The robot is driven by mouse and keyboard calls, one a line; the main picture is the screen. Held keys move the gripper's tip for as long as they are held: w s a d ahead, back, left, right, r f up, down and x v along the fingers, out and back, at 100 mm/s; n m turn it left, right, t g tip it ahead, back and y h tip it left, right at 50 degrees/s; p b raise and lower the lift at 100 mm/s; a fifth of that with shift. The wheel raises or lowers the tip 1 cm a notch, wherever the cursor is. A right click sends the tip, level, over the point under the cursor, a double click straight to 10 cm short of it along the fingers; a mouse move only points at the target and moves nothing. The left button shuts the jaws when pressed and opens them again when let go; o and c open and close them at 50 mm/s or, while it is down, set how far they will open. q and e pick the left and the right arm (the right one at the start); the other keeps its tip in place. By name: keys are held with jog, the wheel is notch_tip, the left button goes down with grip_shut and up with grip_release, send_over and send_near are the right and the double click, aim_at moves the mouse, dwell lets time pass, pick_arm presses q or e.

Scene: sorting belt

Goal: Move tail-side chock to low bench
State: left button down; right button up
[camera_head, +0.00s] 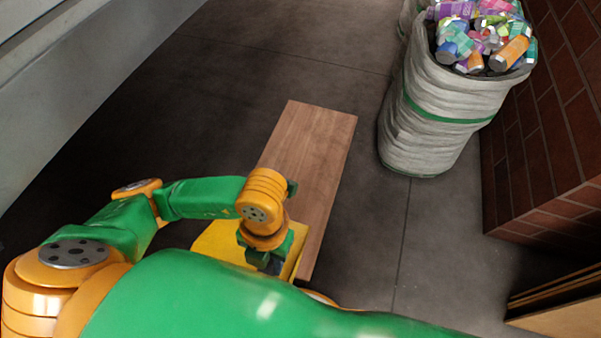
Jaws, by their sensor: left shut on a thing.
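The low bench (312,150) is a long brown wooden top running away from me in the middle of the view. A yellow chock (222,241) is at the near end of the bench, partly over its left side. My left gripper (268,262) is shut on the chock and points down at it. The wrist and my green body hide part of the chock, so I cannot tell whether it rests on the bench or is held above it. My right gripper is not in view.
A large whitish sack (432,110) full of cans stands on the floor to the right of the bench. A brick wall (555,120) is behind it. Wooden boards (565,308) lie at lower right. The far part of the bench top is clear.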

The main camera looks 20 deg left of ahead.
pick_arm(q)
jog(key=w+f, duration=0.1)
jog(key=w, duration=0.1)
jog(key=w+f+b, duration=0.1)
jog(key=w, duration=0.2)
jog(key=w+f+b, duration=0.1)
jog(key=w+f, duration=0.1)
jog(key=w, duration=0.1)
jog(key=b, duration=0.3)
send_over(292, 223)
jog(key=x, duration=0.5)
jog(key=shift+w, duration=0.15)
jog(key=shift+w+f, duration=0.2)
jog(key=shift+w, duration=0.05)
jog(key=f, duration=0.1)
jog(key=f+b, duration=0.1)
jog(key=f, duration=0.1)
jog(key=shift+w+f, duration=0.3)
jog(key=shift+f, duration=0.05)
jog(key=shift+r, duration=0.1)
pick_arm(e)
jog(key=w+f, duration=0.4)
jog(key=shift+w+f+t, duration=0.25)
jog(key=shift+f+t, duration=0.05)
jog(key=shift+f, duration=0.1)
pick_arm(q)
jog(key=shift+b, duration=0.3)
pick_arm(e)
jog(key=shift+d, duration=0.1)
